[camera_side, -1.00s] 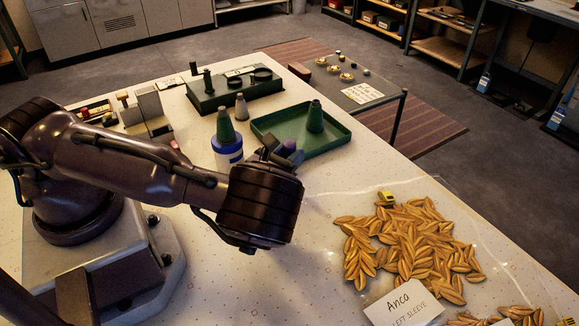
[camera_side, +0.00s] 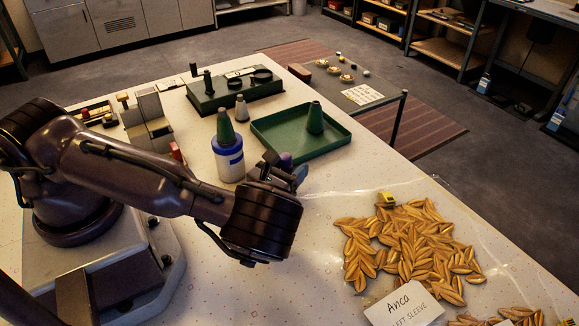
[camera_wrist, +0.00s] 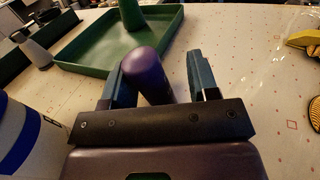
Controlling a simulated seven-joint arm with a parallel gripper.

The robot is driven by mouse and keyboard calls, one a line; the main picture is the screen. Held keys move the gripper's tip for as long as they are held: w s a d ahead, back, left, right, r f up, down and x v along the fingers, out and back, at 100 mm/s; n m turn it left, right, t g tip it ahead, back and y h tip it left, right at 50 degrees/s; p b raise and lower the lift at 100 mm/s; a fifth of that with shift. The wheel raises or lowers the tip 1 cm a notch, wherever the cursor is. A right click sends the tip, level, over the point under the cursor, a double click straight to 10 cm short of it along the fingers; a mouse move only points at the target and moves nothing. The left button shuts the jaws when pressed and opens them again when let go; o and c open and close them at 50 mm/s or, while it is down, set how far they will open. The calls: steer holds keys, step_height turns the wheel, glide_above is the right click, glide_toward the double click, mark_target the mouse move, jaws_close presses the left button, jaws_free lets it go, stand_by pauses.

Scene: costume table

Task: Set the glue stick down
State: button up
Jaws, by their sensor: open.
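The glue stick, a purple cylinder with a rounded end, is between the fingers of my gripper (camera_wrist: 163,68) in the wrist view (camera_wrist: 147,74). It is close to the left finger, with a clear gap to the right finger. My gripper is open. In the side view, the purple end of the glue stick (camera_side: 286,159) shows just beyond my gripper (camera_side: 280,173), which is low over the pale table in front of the green tray. The wrist hides the lower part of the stick, so I cannot tell whether its base touches the table.
The green tray (camera_side: 343,128) holding a green cone (camera_side: 314,118) lies behind my gripper. A blue-and-white bottle (camera_side: 229,160) with a green cone top stands to the left. Gold leaves (camera_side: 410,248) on a clear sheet and a name card (camera_side: 402,305) lie to the right.

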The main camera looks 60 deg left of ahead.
steer(key=v, duration=0.7)
steer(key=shift+s+d+r, duration=0.1)
steer(key=shift+s, duration=0.1)
steer(key=s+a+r+n+g+y, duration=0.3)
steer(key=r+n+g, duration=0.5)
steer(key=n, duration=0.3)
steer(key=s+a+r+n+g+y, duration=0.2)
steer(key=s+r+n+g+y, duration=0.1)
steer(key=r+n+g, duration=0.65)
steer(key=s+d+r+n+t+h, duration=0.2)
steer(key=s+r+n+t+h, duration=0.1)
steer(key=r+n+h, duration=0.2)
steer(key=s+d+r+n+t+h, duration=0.3)
steer(key=r+n+h, duration=0.3)
steer(key=r, duration=0.3)
steer(key=shift+s+d+r+h, duration=0.3)
steer(key=shift+r+h, duration=0.1)
steer(key=shift+h, duration=0.5)
steer(key=shift+t, duration=0.25)
